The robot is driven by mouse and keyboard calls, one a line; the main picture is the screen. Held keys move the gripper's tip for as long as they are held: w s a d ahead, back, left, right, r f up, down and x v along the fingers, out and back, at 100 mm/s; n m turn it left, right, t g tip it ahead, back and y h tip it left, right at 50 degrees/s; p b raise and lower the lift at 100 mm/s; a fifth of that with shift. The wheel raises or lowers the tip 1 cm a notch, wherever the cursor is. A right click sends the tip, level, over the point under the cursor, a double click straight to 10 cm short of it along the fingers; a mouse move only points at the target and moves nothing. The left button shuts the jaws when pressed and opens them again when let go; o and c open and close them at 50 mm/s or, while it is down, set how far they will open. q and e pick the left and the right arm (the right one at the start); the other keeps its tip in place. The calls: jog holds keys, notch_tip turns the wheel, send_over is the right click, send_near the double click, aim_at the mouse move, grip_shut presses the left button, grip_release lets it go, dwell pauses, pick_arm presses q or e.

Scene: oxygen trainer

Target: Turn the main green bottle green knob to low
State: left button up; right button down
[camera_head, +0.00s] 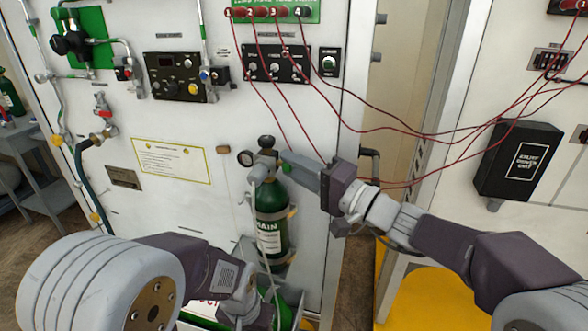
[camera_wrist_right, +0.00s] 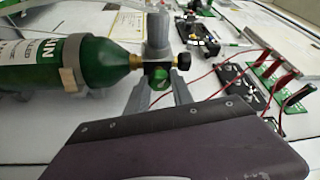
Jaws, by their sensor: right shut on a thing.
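The main green bottle (camera_head: 271,215) stands upright against the white panel in the head view; its label reads "MAIN". In the right wrist view the bottle (camera_wrist_right: 60,65) lies sideways at the left. Its grey valve (camera_wrist_right: 158,38) carries a small green knob (camera_wrist_right: 160,82), also visible in the head view (camera_head: 287,168). My right gripper (camera_head: 287,162) reaches in from the right at valve height. Its fingers (camera_wrist_right: 159,92) sit on either side of the green knob and are shut on it. My left arm is low in the head view; its fingers cannot be made out.
Red cables (camera_head: 400,130) hang across the gap between the panels above my right arm. A black box (camera_head: 518,158) is on the right panel. A grey trolley (camera_head: 25,165) stands far left.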

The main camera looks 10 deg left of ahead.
jog(key=shift+r+m+g+h+p, duration=0.1)
jog(key=shift+m+g+h+p, duration=0.45)
jog(key=shift+m+p, duration=1.2)
jog(key=shift+r+m+g+h+p, duration=0.1)
jog(key=shift+m+g+h+p, duration=0.5)
jog(key=shift+m+p, duration=1.15)
jog(key=shift+m+g+h+p, duration=0.55)
jog(key=shift+m+p, duration=1.05)
jog(key=shift+p, duration=0.25)
jog(key=c, duration=1.1)
grip_release()
jog(key=v, duration=0.9)
